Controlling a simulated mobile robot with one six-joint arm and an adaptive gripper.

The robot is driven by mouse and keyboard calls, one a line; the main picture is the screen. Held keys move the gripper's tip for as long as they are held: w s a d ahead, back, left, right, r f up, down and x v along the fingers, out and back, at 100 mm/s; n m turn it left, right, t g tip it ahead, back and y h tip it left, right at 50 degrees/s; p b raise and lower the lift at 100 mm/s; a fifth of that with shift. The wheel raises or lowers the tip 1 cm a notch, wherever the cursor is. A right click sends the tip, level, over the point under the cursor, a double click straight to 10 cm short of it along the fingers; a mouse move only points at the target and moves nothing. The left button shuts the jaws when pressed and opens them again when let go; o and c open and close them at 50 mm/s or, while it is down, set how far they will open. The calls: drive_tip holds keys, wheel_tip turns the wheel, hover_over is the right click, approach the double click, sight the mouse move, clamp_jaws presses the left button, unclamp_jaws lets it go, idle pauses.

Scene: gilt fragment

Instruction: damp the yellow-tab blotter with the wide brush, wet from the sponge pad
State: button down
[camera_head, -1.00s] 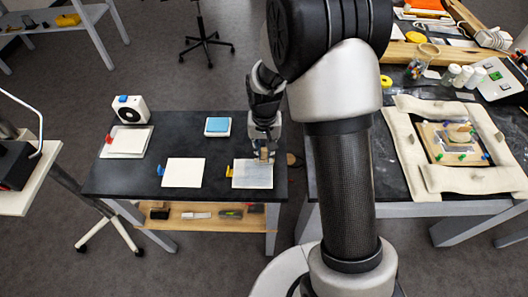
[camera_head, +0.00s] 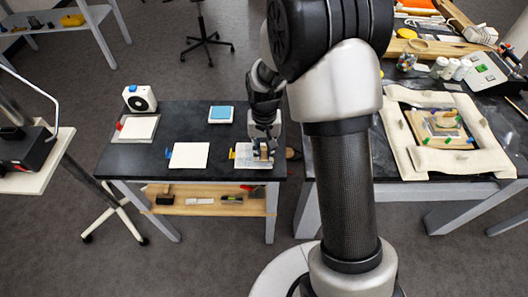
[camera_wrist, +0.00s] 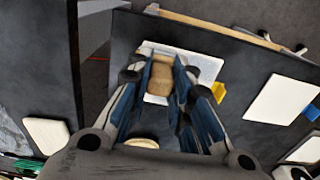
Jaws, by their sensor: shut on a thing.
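My gripper (camera_head: 264,148) is shut on the wide brush, a tan block (camera_wrist: 161,78) between its fingers in the wrist view. The brush (camera_head: 264,155) is over the right part of the yellow-tab blotter (camera_head: 246,161), a pale sheet with a yellow tab (camera_head: 232,154). I cannot tell whether the bristles touch the sheet. In the wrist view the blotter (camera_wrist: 208,66) lies behind the brush and fingers, partly hidden, with its yellow tab (camera_wrist: 218,93) at the right. The sponge pad (camera_head: 221,114), blue in a white tray, sits at the back of the black table.
A blue-tab blotter (camera_head: 188,155) lies left of the yellow-tab one, and a red-tab one (camera_head: 138,127) farther left. A white device with a round dark face (camera_head: 140,98) stands at the back left. The right table holds a padded frame (camera_head: 400,148). A gap separates the tables.

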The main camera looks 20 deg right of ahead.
sight(264, 148)
drive_tip(key=shift+r+p, duration=0.3)
drive_tip(key=shift+r, duration=0.25)
drive_tip(key=shift+r+p, duration=1.65)
drive_tip(key=shift+r, duration=0.6)
